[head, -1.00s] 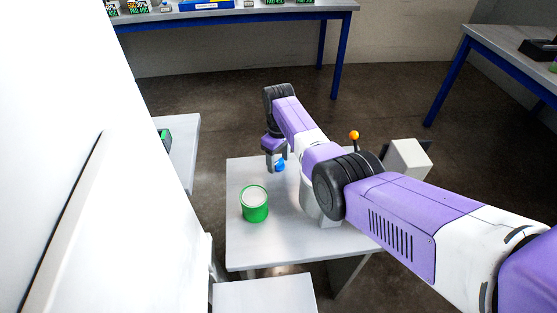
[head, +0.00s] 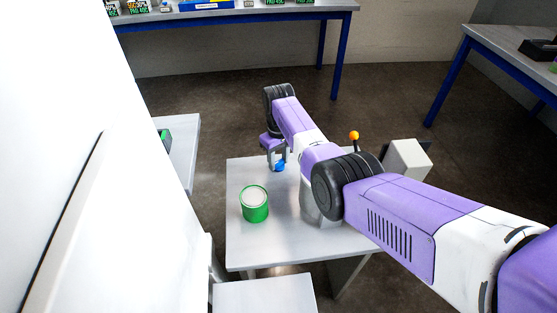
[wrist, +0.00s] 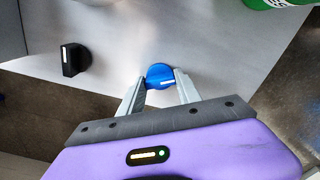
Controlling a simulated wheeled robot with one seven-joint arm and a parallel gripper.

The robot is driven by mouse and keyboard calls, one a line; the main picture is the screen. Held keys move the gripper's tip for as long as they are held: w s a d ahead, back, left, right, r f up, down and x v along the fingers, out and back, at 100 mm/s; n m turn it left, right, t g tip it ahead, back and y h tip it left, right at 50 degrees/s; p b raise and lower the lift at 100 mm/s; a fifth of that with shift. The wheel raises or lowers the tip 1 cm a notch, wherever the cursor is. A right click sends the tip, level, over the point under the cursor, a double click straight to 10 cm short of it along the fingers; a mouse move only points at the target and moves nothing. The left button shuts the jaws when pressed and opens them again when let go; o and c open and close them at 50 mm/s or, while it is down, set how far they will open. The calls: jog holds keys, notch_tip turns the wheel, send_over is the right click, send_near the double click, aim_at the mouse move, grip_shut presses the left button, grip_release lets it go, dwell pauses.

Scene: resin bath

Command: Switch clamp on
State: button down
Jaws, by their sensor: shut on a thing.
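A blue knob with a white mark (wrist: 160,76) sits on the light grey table top in the wrist view. It also shows in the head view (head: 279,166), just below my gripper. My gripper (wrist: 160,84) has its two fingers on either side of the blue knob and is shut on it. The white mark on the knob lies roughly sideways in the wrist view. A black knob with a white mark (wrist: 75,59) is to the left of the blue one, apart from my gripper. No label beside either knob is readable.
A green can with a pale top (head: 254,204) stands on the small table (head: 240,247), left of my arm. An orange ball-topped lever (head: 354,135) and a white box (head: 408,158) are behind my arm. A large white panel fills the left side.

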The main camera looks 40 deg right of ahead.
aim_at(279, 162)
jog(key=c, duration=0.8)
grip_release()
jog(key=shift+c, duration=0.2)
jog(key=shift+r+p, duration=0.35)
jog(key=shift+r, duration=3.55)
